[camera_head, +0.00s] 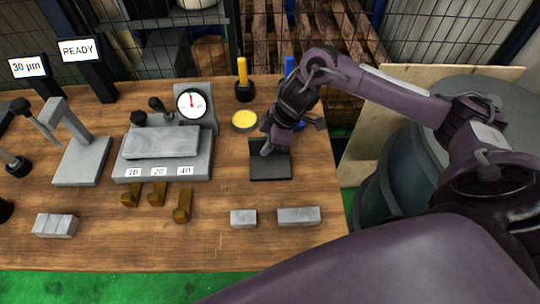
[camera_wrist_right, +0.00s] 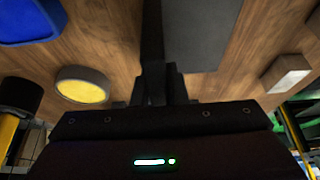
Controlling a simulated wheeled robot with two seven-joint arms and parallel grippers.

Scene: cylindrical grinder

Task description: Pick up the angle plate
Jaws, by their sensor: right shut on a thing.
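The angle plate (camera_head: 271,169) is a dark grey piece with a flat base and an upright wall, at the right part of the wooden table. My right gripper (camera_head: 267,148) is over its back side and shut on it. In the right wrist view, the gripper's fingers (camera_wrist_right: 160,92) close on the thin upright wall, while the flat base of the angle plate (camera_wrist_right: 204,32) spreads to the right. I cannot tell whether the base touches the table. My left gripper is not in view.
A yellow-filled round dish (camera_head: 244,121) stands just left of my right gripper. Grey blocks (camera_head: 298,215) (camera_head: 243,218) lie toward the front edge. A dial gauge (camera_head: 191,104) and a grey stand (camera_head: 84,150) are further left. A mesh fence (camera_head: 300,40) runs behind.

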